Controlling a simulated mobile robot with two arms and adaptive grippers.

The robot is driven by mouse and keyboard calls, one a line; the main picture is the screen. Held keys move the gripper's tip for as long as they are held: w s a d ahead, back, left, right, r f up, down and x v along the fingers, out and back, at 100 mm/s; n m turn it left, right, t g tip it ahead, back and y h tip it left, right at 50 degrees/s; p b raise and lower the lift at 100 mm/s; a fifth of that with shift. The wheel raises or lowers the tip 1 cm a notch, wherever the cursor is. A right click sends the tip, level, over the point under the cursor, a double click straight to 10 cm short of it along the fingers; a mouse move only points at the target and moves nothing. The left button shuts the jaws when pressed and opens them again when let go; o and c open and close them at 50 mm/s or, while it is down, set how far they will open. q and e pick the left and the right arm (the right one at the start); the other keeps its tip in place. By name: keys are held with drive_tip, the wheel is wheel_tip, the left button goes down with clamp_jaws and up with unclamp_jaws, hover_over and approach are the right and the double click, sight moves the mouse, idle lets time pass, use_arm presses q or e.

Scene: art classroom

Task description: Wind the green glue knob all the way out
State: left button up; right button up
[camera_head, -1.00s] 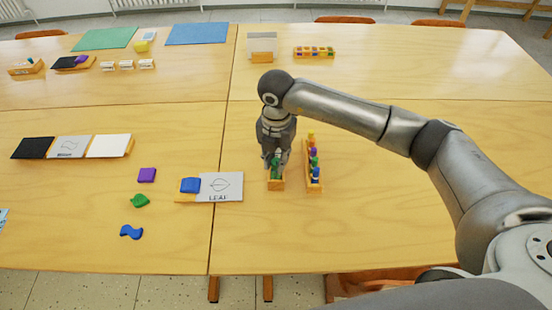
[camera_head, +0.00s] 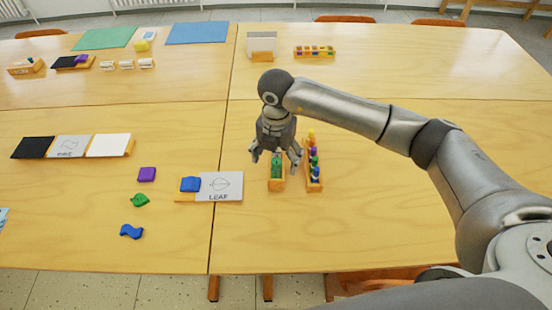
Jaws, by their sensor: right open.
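The green glue stick (camera_head: 277,167) stands in a small wooden holder (camera_head: 277,185) near the middle of the table. Its knob is too small to make out clearly. My right gripper (camera_head: 276,163) is open just above the holder, with its fingers spread to either side of the green piece and apart from it. My left gripper is not in view.
A wooden rack (camera_head: 314,186) with several coloured pieces stands close on the right. A LEAF card (camera_head: 221,186) with a blue block (camera_head: 190,184) lies to the left. Purple, green and blue pieces lie further left.

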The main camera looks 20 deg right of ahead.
drive_tip(key=shift+f+n+b, duration=0.1)
drive_tip(key=shift+n+b, duration=0.4)
drive_tip(key=shift+n, duration=0.2)
drive_tip(key=n+b, duration=0.2)
drive_tip(key=n, duration=0.2)
drive_tip(key=shift+n+b, duration=0.3)
drive_tip(key=shift+n, duration=0.1)
drive_tip(key=n+b, duration=0.2)
drive_tip(key=n, duration=0.2)
drive_tip(key=shift+n+b, duration=0.35)
drive_tip(key=shift+n, duration=0.35)
drive_tip(key=c, duration=1.5)
